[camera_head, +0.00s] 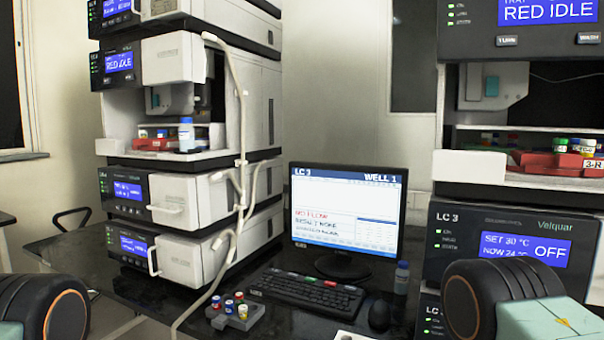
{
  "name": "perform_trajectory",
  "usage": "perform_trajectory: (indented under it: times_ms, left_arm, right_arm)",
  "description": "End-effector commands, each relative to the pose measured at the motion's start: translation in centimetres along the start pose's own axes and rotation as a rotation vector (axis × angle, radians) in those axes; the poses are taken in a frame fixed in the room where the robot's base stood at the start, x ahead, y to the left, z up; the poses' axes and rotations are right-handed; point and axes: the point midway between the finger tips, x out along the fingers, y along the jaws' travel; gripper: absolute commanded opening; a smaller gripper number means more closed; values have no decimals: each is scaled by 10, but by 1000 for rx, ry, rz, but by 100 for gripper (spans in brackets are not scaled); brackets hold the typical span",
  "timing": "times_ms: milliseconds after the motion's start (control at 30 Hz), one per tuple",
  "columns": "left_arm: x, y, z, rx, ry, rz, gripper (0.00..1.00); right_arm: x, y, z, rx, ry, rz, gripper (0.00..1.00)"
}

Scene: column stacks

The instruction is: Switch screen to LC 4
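The monitor (348,205) stands on the dark bench and is lit. Its header reads LC 3 on the left and WELL 1 on the right. Red text on it reads NO FLOW, with darker lines below that are hard to read. A black keyboard (305,291) lies in front of it, with a few coloured keys, green and red among them, along its far edge. A black mouse (379,313) lies to the keyboard's right. Parts of my arms show at the lower left and lower right corners. Neither gripper is in view.
Column stacks stand left (190,200) and right (500,235); the right one is labelled LC 3 and reads OFF. A grey rack (234,311) with several coloured-cap vials sits left of the keyboard. A blue-capped bottle (401,278) stands right. A white object (350,336) is cut off at the bottom.

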Motion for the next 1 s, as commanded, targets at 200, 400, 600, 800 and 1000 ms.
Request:
perform_trajectory:
  times_ms: [200,400,600,800,1000]
  left_arm:
    - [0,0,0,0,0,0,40]
    - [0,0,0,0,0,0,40]
    - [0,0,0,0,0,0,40]
    - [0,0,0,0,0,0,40]
    - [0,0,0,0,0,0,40]
  right_arm:
    - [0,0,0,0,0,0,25]
    - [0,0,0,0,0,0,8]
    - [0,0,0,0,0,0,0]
    - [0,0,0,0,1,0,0]
    - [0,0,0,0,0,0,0]
